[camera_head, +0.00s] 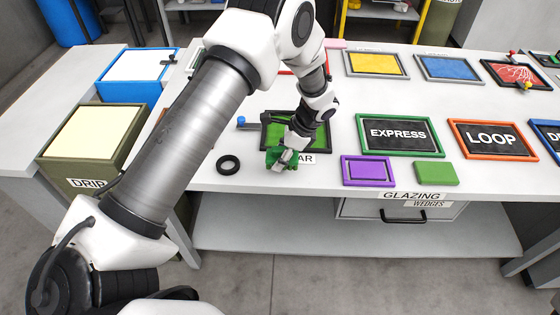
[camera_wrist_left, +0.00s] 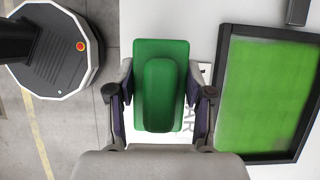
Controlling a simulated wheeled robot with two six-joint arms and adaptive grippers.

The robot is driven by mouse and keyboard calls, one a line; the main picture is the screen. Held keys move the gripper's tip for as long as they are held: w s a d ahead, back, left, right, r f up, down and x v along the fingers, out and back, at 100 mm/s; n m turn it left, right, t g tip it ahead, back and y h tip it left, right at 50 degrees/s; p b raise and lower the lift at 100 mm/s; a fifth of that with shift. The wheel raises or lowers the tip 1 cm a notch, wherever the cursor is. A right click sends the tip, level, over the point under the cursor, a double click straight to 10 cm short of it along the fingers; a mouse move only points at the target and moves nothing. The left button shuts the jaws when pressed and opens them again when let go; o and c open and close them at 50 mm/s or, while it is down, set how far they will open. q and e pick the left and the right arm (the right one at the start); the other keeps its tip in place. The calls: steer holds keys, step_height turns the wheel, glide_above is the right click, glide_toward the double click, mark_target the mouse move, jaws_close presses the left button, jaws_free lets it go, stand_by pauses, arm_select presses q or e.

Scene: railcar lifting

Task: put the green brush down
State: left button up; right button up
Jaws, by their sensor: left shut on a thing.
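The green brush (camera_wrist_left: 160,90) is a flat green block with a raised oval grip, seen from above in the left wrist view. My left gripper (camera_wrist_left: 160,105) is shut on it, one finger on each side. In the head view the brush (camera_head: 273,155) is partly hidden by my left gripper (camera_head: 280,164), over the table's front part beside a label ending in "AR". A black-framed green panel (camera_wrist_left: 265,95) lies just right of the brush in the wrist view. I cannot tell whether the brush touches the table. My right gripper is not in view.
A black ring (camera_head: 228,165) lies left of the brush. A purple frame (camera_head: 368,171), a green block (camera_head: 436,174) and the EXPRESS sign (camera_head: 399,134) lie to the right. An olive box (camera_head: 68,168) and a blue box (camera_head: 128,91) stand at the left.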

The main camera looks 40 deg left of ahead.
arm_select(q)
step_height(320, 180, down, 3)
steer(key=shift+f+p, duration=0.1)
steer(key=shift+p, duration=0.35)
steer(key=shift+f, duration=0.1)
steer(key=shift+f, duration=0.1)
steer(key=o, duration=1.2)
steer(key=shift+r, duration=0.2)
steer(key=shift+w+d+r, duration=0.1)
steer(key=shift+w+r, duration=0.05)
steer(key=shift+r, duration=0.1)
steer(key=b+v, duration=0.2)
steer(key=v, duration=0.9)
